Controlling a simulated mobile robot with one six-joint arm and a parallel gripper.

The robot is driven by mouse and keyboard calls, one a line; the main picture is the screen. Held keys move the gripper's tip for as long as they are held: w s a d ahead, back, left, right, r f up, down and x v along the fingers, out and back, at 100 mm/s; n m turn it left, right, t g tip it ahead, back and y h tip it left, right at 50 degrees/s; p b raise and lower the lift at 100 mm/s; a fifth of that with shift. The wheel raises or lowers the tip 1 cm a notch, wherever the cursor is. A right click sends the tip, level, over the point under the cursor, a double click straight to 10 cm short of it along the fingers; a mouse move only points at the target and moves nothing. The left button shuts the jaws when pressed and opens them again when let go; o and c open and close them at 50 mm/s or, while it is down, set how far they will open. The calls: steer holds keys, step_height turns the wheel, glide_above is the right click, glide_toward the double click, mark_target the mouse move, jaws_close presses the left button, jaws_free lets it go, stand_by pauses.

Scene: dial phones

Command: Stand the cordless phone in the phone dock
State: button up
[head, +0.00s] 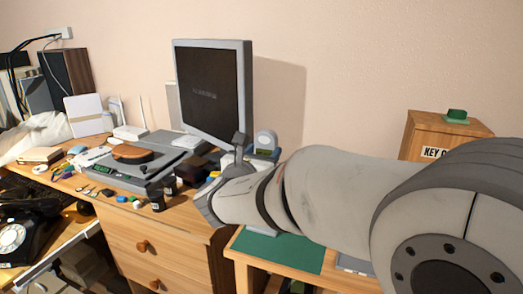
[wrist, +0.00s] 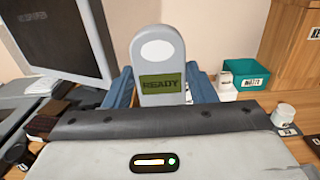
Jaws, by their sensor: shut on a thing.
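The cordless phone (wrist: 162,60) is pale grey with a white oval near its top and a green screen reading READY. It stands upright in the wrist view, between the two blue fingers of my gripper (wrist: 162,92), which is shut on it. Its lower part is hidden behind my wrist. In the head view the phone's top (head: 265,140) shows just beyond my arm, right of the monitor. I cannot make out the phone dock in either view; my arm and wrist cover much of the area below the phone.
A monitor (head: 212,90) stands left of the phone, with a turntable-like device (head: 130,153) and small clutter on the desk. A green mat (head: 280,250) lies on a lower wooden surface. A wooden key cabinet (head: 420,133) is at right. A teal box (wrist: 240,75) stands behind my gripper.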

step_height(320, 180, down, 8)
steer(key=b, duration=0.6)
steer(key=shift+s+f+b, duration=0.1)
steer(key=shift+f+b, duration=1.3)
steer(key=shift+f, duration=0.35)
stand_by(0.4)
steer(key=o, duration=1.2)
steer(key=shift+c, duration=0.2)
